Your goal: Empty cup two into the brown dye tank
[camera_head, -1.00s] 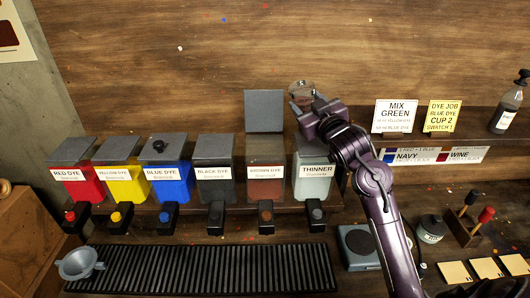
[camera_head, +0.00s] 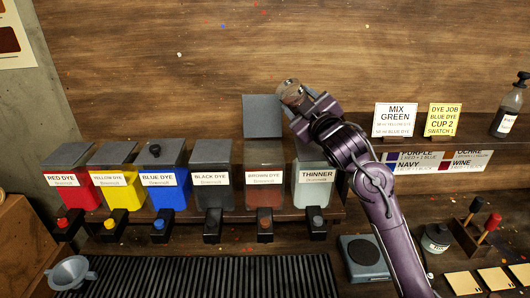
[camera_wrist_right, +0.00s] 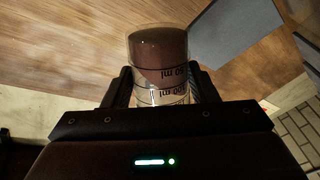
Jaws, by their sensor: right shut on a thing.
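My right gripper (camera_head: 303,103) is shut on a clear cup (camera_head: 291,92), held above and just right of the brown dye tank (camera_head: 265,192). The cup looks tilted to the left in the head view. In the right wrist view the cup (camera_wrist_right: 158,60) has black ml marks and shows brown inside, between the two fingers. I cannot read a cup number on it. The brown dye tank's grey lid (camera_head: 263,117) stands up, open. Whether anything pours is not visible. My left gripper is not in view.
The thinner tank (camera_head: 315,190) stands right of the brown tank, the black dye tank (camera_head: 211,195) left of it. Both are lidded. A grey funnel (camera_head: 71,272) lies at front left, beside a ribbed black mat (camera_head: 200,277). A scale (camera_head: 363,257) stands at right.

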